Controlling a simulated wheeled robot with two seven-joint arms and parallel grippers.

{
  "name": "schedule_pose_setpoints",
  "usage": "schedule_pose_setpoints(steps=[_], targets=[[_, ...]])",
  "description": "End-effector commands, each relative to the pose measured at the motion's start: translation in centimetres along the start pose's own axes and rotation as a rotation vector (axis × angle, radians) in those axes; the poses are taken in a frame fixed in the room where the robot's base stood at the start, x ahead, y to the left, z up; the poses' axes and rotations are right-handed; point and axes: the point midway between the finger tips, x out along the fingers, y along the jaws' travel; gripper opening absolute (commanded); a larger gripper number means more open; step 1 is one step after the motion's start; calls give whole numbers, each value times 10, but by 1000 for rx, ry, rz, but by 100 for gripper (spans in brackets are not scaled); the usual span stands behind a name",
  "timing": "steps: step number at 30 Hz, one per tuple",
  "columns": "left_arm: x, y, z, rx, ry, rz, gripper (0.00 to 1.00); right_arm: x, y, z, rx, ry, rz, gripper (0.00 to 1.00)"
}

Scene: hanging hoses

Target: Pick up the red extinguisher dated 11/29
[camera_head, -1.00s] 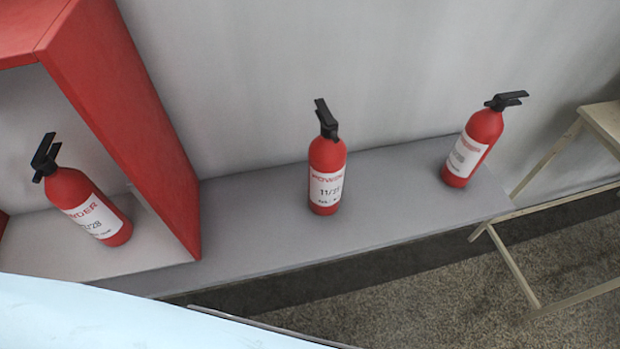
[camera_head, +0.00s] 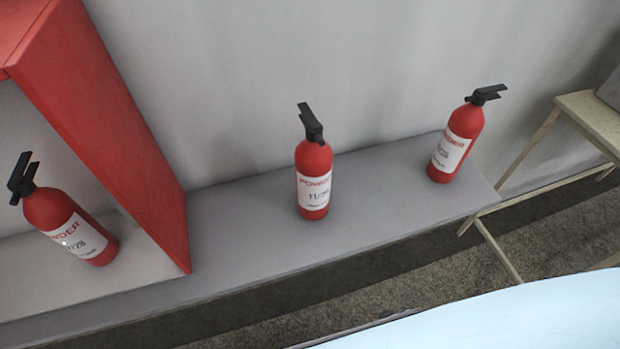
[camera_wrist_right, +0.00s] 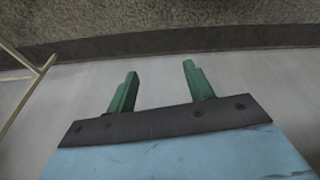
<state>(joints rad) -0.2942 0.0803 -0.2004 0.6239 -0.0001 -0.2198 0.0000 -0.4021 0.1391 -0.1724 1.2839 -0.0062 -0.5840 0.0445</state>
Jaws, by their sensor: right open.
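A red extinguisher (camera_head: 314,180) with a black handle stands upright near the middle of the grey ledge in the head view. Its label begins 11/2; the last digit is too blurred to read surely. A second red extinguisher (camera_head: 456,140) stands near the ledge's right end, its date blurred. A third red extinguisher (camera_head: 68,225) stands inside the red box at left, its label ending in /28. My right gripper (camera_wrist_right: 156,80) shows in the right wrist view with two green fingers apart and nothing between them. My left gripper is not in view.
The red box (camera_head: 110,110) has a tall side wall between the left extinguisher and the middle one. The grey ledge (camera_head: 240,235) is bare around the middle extinguisher. A wooden stool (camera_head: 590,115) stands beyond the ledge's right end.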

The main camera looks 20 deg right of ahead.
Motion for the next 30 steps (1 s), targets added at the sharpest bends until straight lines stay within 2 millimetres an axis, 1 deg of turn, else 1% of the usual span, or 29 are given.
schedule_pose_setpoints(steps=[1, 2, 3, 5, 6, 8, 9, 12, 17, 20, 21, 24, 27, 30], targets=[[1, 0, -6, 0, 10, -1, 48, -15, 4, -24, 1, 36, 5, 52], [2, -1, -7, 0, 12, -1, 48, -24, 5, -36, 1, 52, 8, 52], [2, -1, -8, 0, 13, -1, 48, -37, 8, -52, 3, 74, 12, 52], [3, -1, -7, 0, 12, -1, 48, -59, 10, -75, 7, 107, 17, 52], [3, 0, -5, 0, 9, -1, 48, -74, 12, -88, 9, 128, 20, 52], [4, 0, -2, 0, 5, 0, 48, -97, 14, -106, 11, 158, 24, 52], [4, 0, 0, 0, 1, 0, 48, -112, 15, -116, 11, 175, 26, 52], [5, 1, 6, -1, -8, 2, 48, -147, 17, -137, 14, 221, 31, 52], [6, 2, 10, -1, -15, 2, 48, -198, 22, -166, 14, 322, 41, 52], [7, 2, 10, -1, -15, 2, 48, -237, 28, -194, 5, 467, 45, 52], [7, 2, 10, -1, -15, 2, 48, -254, 30, -209, -3, 554, 39, 52], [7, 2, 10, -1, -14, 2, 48, -281, 31, -235, -22, 726, 8, 52], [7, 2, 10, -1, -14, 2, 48, -307, 27, -256, -50, 888, -45, 52], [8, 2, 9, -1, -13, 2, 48, -333, 20, -271, -85, 1035, -117, 52]])
